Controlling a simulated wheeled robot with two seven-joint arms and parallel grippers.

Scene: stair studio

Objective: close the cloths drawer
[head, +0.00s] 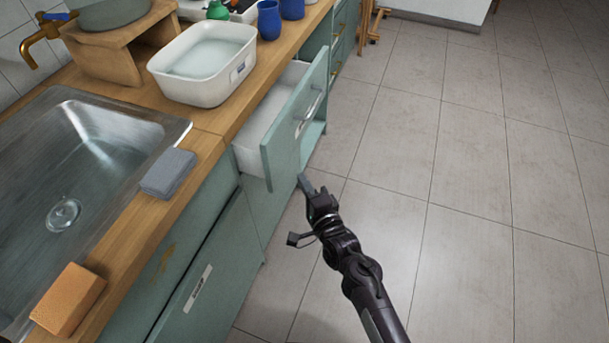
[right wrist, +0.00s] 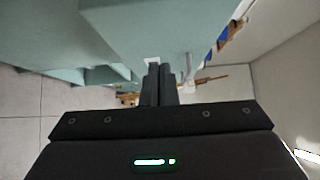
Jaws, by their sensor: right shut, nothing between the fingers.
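A green-fronted drawer (head: 287,132) with a white interior stands pulled out from the counter, below the white basin. A metal handle and a white label are on its front; the label's words are too small to read. My right gripper (head: 305,183) is just in front of the drawer's near lower corner, shut and empty. In the right wrist view its shut fingers (right wrist: 158,84) point along a pale green panel (right wrist: 150,30), and I cannot tell whether they touch it. My left gripper is not in view.
A white basin of water (head: 203,62) stands on the wooden counter, with blue jars (head: 269,20) behind it. A steel sink (head: 85,160), a grey cloth (head: 168,172) and an orange sponge (head: 68,299) are nearer. The tiled floor (head: 470,170) to the right is clear.

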